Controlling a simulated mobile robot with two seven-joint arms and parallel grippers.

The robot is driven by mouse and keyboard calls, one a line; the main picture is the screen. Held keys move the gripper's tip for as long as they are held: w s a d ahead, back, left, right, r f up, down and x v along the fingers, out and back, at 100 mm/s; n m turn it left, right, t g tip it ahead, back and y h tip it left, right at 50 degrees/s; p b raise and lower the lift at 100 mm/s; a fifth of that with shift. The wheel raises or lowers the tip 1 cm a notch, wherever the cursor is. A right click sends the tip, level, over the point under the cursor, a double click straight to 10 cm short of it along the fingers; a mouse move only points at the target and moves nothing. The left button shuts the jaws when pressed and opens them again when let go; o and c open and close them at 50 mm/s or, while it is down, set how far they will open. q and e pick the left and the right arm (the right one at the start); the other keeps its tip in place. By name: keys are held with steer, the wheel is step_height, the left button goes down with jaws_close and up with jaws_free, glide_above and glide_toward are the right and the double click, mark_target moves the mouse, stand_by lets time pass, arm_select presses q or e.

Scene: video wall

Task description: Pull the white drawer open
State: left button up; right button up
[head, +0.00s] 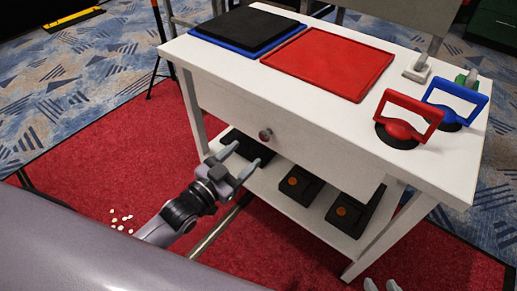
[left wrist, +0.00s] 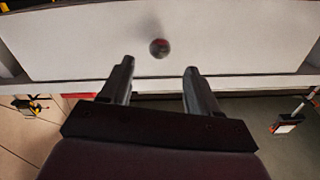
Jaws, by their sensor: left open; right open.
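The white drawer (head: 310,152) is the wide front under the white table's top. It looks closed, flush with the table frame. A round grey metal knob (head: 265,135) sits on its front. In the left wrist view the drawer front (left wrist: 235,42) fills the top, with the dark knob (left wrist: 159,48) near the middle. My left gripper (head: 240,160) is open and empty, in front of and a little below the knob. In the left wrist view the fingers (left wrist: 157,66) point at the drawer, and the knob lies beyond their tips, between their lines. My right gripper (head: 382,286) is open, only its tips showing at the bottom edge.
The white tabletop (head: 350,106) bears a red tray (head: 327,62), black and blue panels, and red (head: 400,128) and blue (head: 452,112) suction lifters. A lower shelf (head: 274,186) holds dark boxes. Small white bits (head: 121,218) lie on the red carpet (head: 85,160).

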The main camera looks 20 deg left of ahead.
mark_target(262, 138)
arm_select(q)
steer(key=shift+b+x, duration=0.65)
steer(key=shift+x, duration=2.75)
jaws_close()
steer(key=shift+s, duration=0.1)
